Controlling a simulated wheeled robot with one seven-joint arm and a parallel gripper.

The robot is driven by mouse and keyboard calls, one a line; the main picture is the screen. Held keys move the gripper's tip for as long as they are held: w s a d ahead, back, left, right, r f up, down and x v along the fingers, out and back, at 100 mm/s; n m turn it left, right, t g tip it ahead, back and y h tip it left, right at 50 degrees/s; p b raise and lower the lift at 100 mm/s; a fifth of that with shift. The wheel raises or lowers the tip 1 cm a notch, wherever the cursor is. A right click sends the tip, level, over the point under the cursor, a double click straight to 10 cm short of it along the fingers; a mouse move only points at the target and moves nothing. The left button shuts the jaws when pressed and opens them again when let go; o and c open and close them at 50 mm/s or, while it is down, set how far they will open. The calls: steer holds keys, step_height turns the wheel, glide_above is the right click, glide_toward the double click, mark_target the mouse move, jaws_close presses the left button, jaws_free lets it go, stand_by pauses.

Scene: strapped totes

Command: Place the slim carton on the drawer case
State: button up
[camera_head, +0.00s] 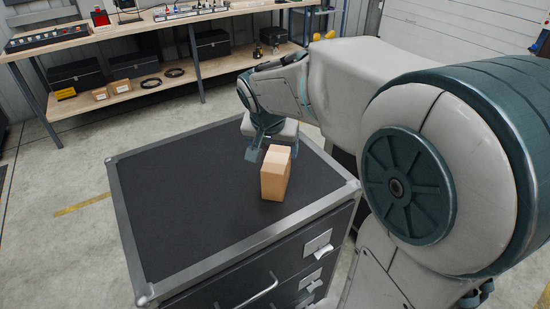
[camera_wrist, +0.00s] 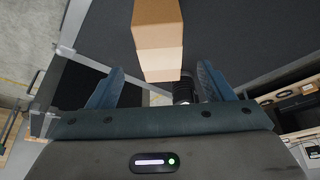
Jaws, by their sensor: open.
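The slim carton (camera_head: 275,174) is a tan cardboard box standing upright on the dark top of the drawer case (camera_head: 185,205), near its right edge. My gripper (camera_head: 262,143) is just behind the carton in the head view, low over the case top. In the wrist view the carton (camera_wrist: 158,40) lies ahead of the two spread blue-green fingers (camera_wrist: 160,85), with its near end close to the gap between them. The fingers are open and nothing is held. The far side of the carton is hidden in the head view.
The drawer case top has a raised metal rim and is otherwise bare to the left of the carton. Behind stands a wooden workbench (camera_head: 150,22) with small items, and its lower shelf holds dark bins and small cartons (camera_head: 110,91). Concrete floor (camera_head: 60,170) is open at the left.

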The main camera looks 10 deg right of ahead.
steer(key=v, duration=0.3)
steer(key=shift+s+a+r, duration=0.1)
steer(key=shift+s+r, duration=0.05)
steer(key=shift+r, duration=0.15)
steer(key=shift+s+r, duration=0.1)
steer(key=shift+s, duration=0.2)
steer(key=s+d+f+n+y, duration=0.1)
steer(key=s+f+n, duration=0.1)
steer(key=s, duration=0.6)
steer(key=s+f+n+g+y, duration=0.1)
steer(key=s+f+n, duration=0.2)
steer(key=s+f, duration=0.2)
steer(key=s, duration=0.3)
steer(key=shift+s+d, duration=0.35)
steer(key=shift+d, duration=0.05)
